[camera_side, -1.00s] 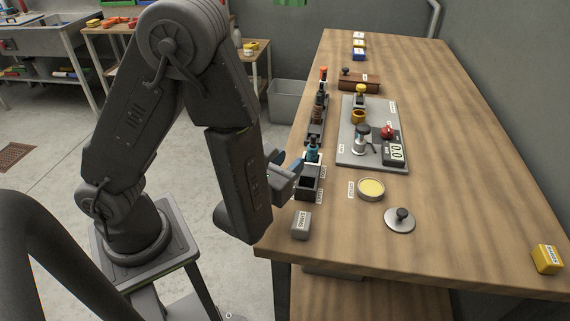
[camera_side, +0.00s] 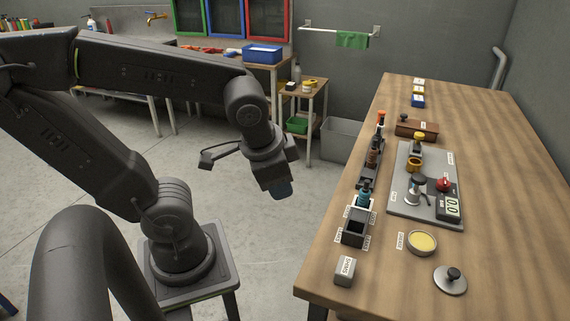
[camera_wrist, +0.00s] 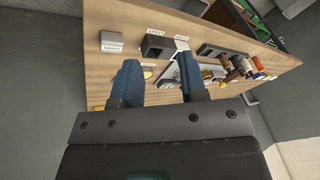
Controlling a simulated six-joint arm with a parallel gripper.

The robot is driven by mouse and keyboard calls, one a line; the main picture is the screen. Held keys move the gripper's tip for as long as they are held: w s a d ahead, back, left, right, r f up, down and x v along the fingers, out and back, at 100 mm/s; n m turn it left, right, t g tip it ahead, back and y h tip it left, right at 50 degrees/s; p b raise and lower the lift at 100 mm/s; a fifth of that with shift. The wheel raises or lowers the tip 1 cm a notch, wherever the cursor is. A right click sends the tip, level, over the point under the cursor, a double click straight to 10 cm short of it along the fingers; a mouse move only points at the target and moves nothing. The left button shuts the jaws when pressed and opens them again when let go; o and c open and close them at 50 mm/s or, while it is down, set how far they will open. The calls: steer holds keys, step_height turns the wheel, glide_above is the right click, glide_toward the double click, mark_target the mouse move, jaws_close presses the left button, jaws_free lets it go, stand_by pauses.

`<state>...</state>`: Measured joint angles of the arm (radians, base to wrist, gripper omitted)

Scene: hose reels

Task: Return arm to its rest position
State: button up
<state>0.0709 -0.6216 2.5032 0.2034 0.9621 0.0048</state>
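My gripper (camera_side: 283,190) hangs in the air left of the workbench (camera_side: 490,185), over open floor and apart from everything on the bench. In the wrist view its two blue fingers (camera_wrist: 158,88) stand apart with nothing between them, and the bench top (camera_wrist: 125,18) shows beyond them. My arm is folded up and back, with the forearm roughly level.
A grey plate (camera_side: 405,205) carries a scale. A round tin (camera_side: 422,242) and a knobbed lid (camera_side: 451,281) lie nearer. A grey bin (camera_side: 342,138) stands behind.

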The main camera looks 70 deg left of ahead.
steer(key=r, duration=0.1)
steer(key=d+r+n+t+h, duration=0.1)
steer(key=r+n+t, duration=0.1)
steer(key=shift+w+d+r+h, duration=0.3)
steer(key=shift+w+r, duration=0.1)
